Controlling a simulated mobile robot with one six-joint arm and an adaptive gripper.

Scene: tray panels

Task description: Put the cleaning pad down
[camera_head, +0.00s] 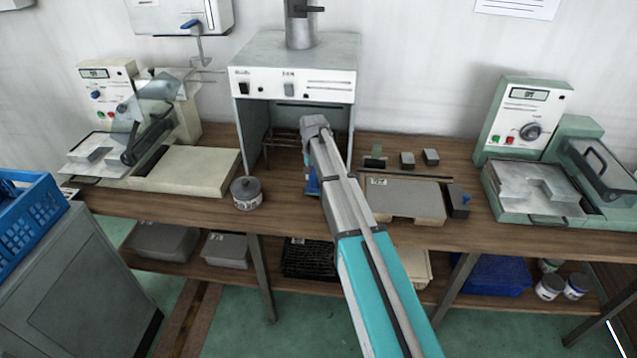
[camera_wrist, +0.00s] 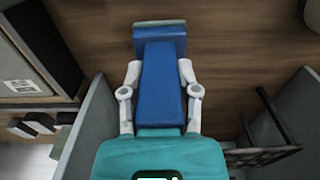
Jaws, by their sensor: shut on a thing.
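The cleaning pad (camera_wrist: 160,29) has a long blue handle block and a grey-green strip along its far end in the wrist view. My gripper (camera_wrist: 160,72) is shut on the blue part, one pale finger on each side. The brown wooden bench (camera_head: 400,150) lies beyond the pad; I cannot tell whether the pad touches it. In the head view, my arm reaches to the front opening of the grey hooded cabinet (camera_head: 243,120), and only a bit of blue shows beside my arm. My fingers are hidden there.
A dark rack (camera_head: 281,142) stands inside the cabinet. A grey lidded tin (camera_head: 246,193) stands at its front left. A grey board (camera_head: 408,197) and several small blocks lie right of my arm. Panel machines stand left (camera_head: 105,100) and right (camera_head: 525,120).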

